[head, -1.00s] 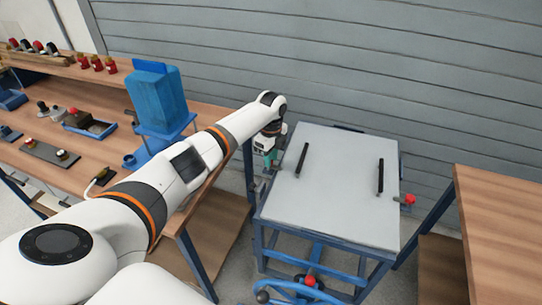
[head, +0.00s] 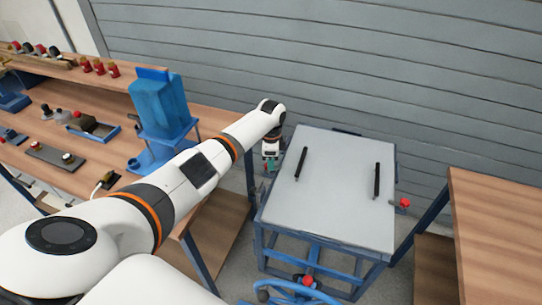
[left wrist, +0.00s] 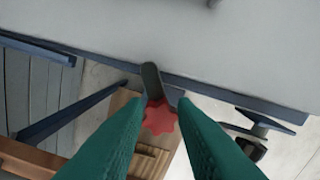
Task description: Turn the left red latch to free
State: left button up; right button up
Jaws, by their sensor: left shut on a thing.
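The left red latch shows in the left wrist view as a red star-shaped knob (left wrist: 159,118) with a dark lever (left wrist: 152,82) at the edge of the pale panel. My left gripper (left wrist: 160,101) has its two green fingers on either side of the knob and is shut on it. In the head view my left gripper (head: 270,166) is at the left side of the panel-topped blue cart (head: 335,205); the left latch is hidden there. The right red latch (head: 404,202) sticks out from the cart's right side. My right gripper is out of view.
Two black handles (head: 301,163) (head: 377,181) stand on the panel. A wooden bench (head: 75,165) with a blue machine (head: 160,105) lies under and beside my left arm. A wooden table (head: 505,220) stands at the right. A blue wheel (head: 290,290) is in front.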

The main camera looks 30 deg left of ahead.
pick_arm(q)
jog(key=n+p, duration=0.1)
jog(key=n, duration=0.1)
jog(key=n+p, duration=0.1)
jog(key=n, duration=0.2)
jog(key=shift+s+d+f+n+p, duration=0.1)
jog(key=shift+d+n+p, duration=0.05)
jog(key=shift+n+p, duration=0.2)
jog(key=n+p, duration=0.1)
jog(key=n, duration=0.2)
jog(key=shift+s+f, duration=0.1)
jog(key=shift+f, duration=0.1)
jog(key=shift+s+f+n+p, duration=0.1)
jog(key=shift+n+p, duration=0.3)
jog(key=shift+n, duration=0.85)
jog(key=o, duration=1)
jog(key=shift+d, duration=0.2)
jog(key=shift+r, duration=0.3)
